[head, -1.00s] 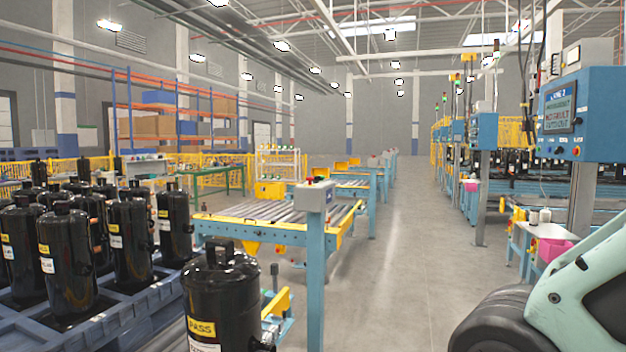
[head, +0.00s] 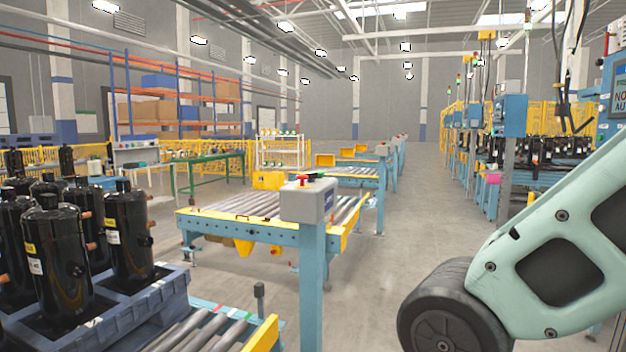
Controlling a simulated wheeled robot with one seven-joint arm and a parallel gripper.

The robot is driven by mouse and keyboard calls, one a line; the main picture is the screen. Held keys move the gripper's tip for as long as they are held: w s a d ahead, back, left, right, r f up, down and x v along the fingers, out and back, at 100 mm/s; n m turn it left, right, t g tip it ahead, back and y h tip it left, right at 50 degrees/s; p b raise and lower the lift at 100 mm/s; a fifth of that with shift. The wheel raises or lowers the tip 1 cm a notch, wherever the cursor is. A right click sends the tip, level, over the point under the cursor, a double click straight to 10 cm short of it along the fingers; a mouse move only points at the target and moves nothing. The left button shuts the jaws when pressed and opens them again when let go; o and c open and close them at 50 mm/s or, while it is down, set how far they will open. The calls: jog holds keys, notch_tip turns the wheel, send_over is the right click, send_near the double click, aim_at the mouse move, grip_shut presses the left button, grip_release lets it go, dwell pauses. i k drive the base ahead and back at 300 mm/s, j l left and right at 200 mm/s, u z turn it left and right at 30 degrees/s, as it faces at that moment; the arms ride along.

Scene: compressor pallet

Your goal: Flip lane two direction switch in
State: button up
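A grey control box (head: 308,200) with a red button on top stands on a blue post, just ahead and near the middle of the head view. A dark part also sits on its top; I cannot tell whether it is a switch. Similar grey boxes (head: 382,149) stand on posts farther down the row. No lane number is readable, so I cannot tell which box belongs to lane two. My arm shows at the lower right, but my gripper is out of view.
A roller conveyor (head: 250,222) with yellow edges lies behind the near box. Black compressors (head: 128,235) stand on a blue pallet (head: 150,308) at the left. Open grey floor (head: 420,215) runs down the middle right. Blue control cabinets (head: 510,115) line the right.

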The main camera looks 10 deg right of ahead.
aim_at(312, 177)
jog(key=i+l+z, duration=0.9)
jog(key=i, duration=0.35)
jog(key=i+u, duration=0.25)
jog(key=i+l+u, duration=0.1)
jog(key=i+u, duration=0.3)
jog(key=u, duration=0.25)
jog(key=i+u, duration=0.15)
jog(key=u, duration=0.3)
jog(key=i+u, duration=0.15)
jog(key=u, duration=0.25)
jog(key=i+l+u, duration=0.1)
jog(key=u, duration=0.3)
jog(key=i+u, duration=0.15)
jog(key=u, duration=0.15)
jog(key=i+u, duration=0.15)
jog(key=u, duration=0.15)
